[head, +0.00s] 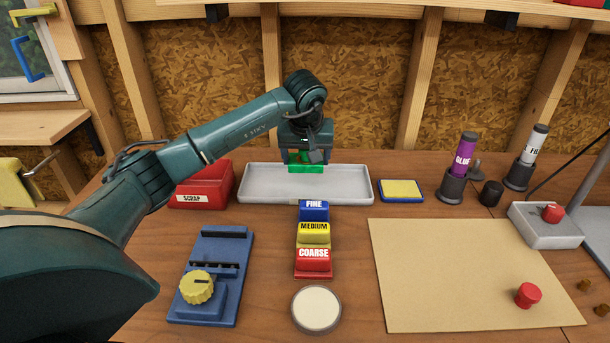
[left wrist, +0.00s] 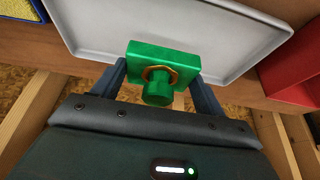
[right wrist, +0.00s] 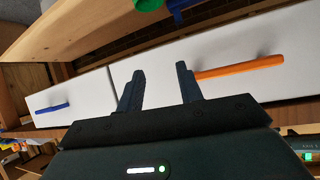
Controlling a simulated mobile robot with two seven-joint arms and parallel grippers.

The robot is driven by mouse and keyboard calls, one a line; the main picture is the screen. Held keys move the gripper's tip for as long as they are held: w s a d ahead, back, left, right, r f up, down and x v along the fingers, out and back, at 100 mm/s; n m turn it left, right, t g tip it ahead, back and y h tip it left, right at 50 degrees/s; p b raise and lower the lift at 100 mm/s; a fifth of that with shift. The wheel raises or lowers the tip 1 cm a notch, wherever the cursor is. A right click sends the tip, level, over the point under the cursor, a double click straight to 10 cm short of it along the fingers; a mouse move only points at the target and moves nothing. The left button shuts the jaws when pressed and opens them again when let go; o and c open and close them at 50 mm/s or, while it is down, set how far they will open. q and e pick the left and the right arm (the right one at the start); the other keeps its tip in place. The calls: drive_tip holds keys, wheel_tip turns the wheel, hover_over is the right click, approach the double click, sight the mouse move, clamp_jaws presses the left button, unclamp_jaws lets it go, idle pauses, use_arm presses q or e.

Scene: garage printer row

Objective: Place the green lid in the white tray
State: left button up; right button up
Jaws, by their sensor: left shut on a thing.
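The green lid (left wrist: 157,75) is a flat square plate with a round knob and a brass-coloured ring. My left gripper (head: 306,163) is shut on it, with one finger at each side in the left wrist view. In the head view the green lid (head: 306,169) shows just below the fingers, over the back part of the white tray (head: 255,191). The tray is long, shallow and looks empty. Whether the lid touches the tray floor I cannot tell. My right gripper (right wrist: 160,88) is open and empty in the right wrist view, facing white drawer fronts.
A red scrap bin (head: 203,190) stands left of the tray and a yellow-topped blue pad (head: 401,190) right of it. The labelled blocks (head: 313,233) stand close in front. A glue bottle (head: 461,160) is further right. A tan mat (head: 450,270) is mostly bare.

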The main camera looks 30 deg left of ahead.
sight(306, 187)
use_arm(q)
drive_tip(key=shift+f, duration=2.6)
drive_tip(key=o, duration=1)
drive_tip(key=shift+f, duration=0.15)
drive_tip(key=shift+r, duration=0.3)
drive_tip(key=v, duration=1.1)
drive_tip(key=shift+s+r, duration=0.15)
drive_tip(key=shift+r, duration=0.2)
drive_tip(key=shift+d, duration=0.1)
